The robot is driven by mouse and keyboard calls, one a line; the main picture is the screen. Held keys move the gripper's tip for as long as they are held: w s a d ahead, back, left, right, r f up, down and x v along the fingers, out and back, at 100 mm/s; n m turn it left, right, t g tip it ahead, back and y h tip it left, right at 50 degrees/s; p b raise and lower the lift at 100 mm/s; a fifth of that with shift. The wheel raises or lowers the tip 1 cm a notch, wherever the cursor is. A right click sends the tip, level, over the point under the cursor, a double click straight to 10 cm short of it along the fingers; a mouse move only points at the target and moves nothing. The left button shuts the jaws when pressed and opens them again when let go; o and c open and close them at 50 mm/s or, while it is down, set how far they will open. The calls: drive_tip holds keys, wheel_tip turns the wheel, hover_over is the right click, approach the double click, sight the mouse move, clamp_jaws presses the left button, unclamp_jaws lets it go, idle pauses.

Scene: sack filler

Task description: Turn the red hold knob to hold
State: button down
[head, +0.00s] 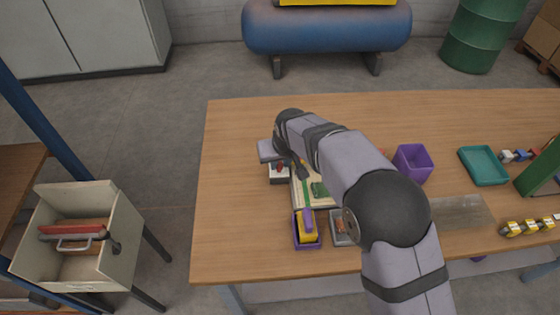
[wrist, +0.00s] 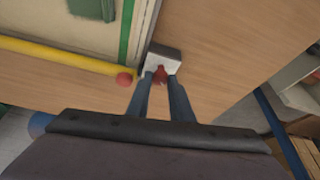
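The red hold knob (wrist: 160,74) is on a small white box with a dark top (wrist: 163,58) in the wrist view. My gripper (wrist: 160,80) has its two fingers apart, one on each side of the knob. I cannot tell whether the fingers press on the knob or only stand beside it. In the head view the white box (head: 279,178) sits at the left of the equipment on the table, partly hidden by my gripper and arm. The knob's turn position cannot be read.
A purple tray with a yellow item (head: 307,240) stands in front of the box. The table (head: 235,210) is bare to the left.

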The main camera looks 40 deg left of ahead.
drive_tip(key=shift+m, duration=0.4)
drive_tip(key=m+b, duration=0.1)
drive_tip(key=m+t+h, duration=0.1)
drive_tip(key=shift+s+a+f+m+b, duration=0.1)
drive_tip(key=shift+a+m+b, duration=0.1)
drive_tip(key=shift+m+b, duration=0.2)
drive_tip(key=m, duration=0.1)
drive_tip(key=m+h, duration=0.1)
drive_tip(key=m, duration=0.1)
drive_tip(key=shift+s+a+m+t+b, duration=0.1)
drive_tip(key=shift+a+m+t+b, duration=0.05)
drive_tip(key=shift+m+t+b, duration=0.2)
drive_tip(key=m+h+p, duration=0.1)
drive_tip(key=m+p, duration=0.1)
drive_tip(key=m, duration=0.1)
drive_tip(key=shift+a+r+m+h, duration=0.1)
drive_tip(key=shift+r+m+h, duration=0.15)
drive_tip(key=shift+h, duration=0.15)
drive_tip(key=shift+m+h+p, duration=0.4)
drive_tip(key=shift+m+p, duration=0.7)
drive_tip(key=shift+p, duration=0.15)
drive_tip(key=shift+a+f+m+p, duration=0.1)
drive_tip(key=shift+f+m+p, duration=0.05)
drive_tip(key=shift+m+p, duration=0.2)
drive_tip(key=c, duration=1.6)
unclamp_jaws()
drive_tip(key=shift+o, duration=0.2)
